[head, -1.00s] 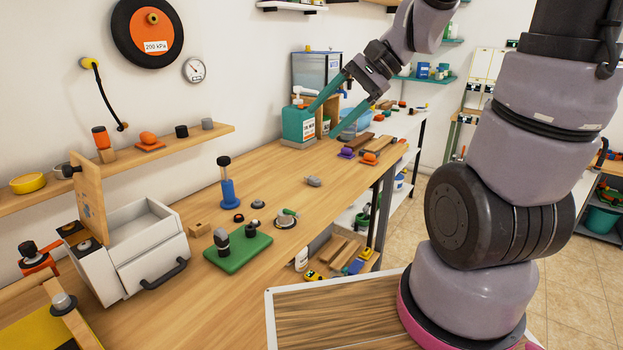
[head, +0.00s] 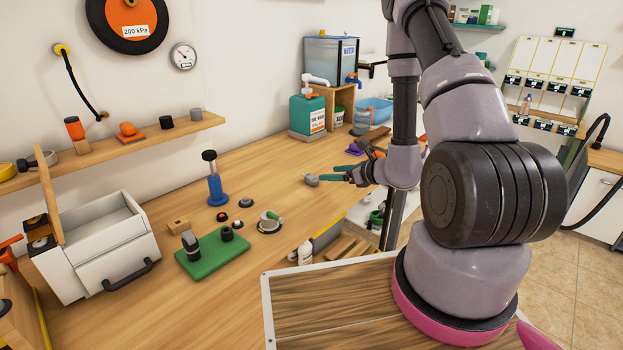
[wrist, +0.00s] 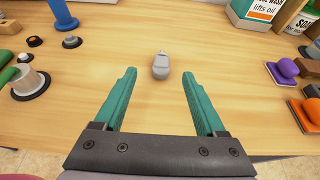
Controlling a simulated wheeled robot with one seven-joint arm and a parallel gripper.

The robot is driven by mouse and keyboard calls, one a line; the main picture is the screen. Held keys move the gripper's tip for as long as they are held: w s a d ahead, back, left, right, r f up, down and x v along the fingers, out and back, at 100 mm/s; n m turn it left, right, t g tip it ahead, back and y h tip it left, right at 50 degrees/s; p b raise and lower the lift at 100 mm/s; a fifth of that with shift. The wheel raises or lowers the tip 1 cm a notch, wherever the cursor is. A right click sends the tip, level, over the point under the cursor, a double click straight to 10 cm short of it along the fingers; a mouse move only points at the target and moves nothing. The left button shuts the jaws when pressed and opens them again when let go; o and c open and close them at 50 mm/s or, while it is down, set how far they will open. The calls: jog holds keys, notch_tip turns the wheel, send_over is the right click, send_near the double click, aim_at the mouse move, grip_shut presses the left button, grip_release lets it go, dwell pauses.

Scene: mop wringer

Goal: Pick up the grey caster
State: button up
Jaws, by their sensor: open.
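The grey caster (head: 312,180) is a small grey piece lying on the wooden bench top. In the wrist view the caster (wrist: 161,66) lies centred between the two fingertips, about level with them or slightly beyond. My gripper (head: 329,173) has teal fingers and is low over the bench, to the right of the caster in the head view. In the wrist view my gripper (wrist: 158,76) is open and empty, with a clear gap on each side of the caster. I cannot tell the exact height of the fingers above the bench.
A teal oil wash jug (head: 306,114) stands behind the caster. A purple block (wrist: 284,73) and an orange block (wrist: 309,113) lie to the right in the wrist view. A green board (head: 212,252) with fittings and a blue post (head: 216,187) stand to the left.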

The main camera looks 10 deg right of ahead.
aim_at(312, 177)
jog(key=x, duration=0.7)
jog(key=f+x, duration=0.1)
jog(key=x, duration=0.2)
jog(key=shift+w+d+f, duration=0.1)
jog(key=shift+w, duration=0.2)
grip_shut()
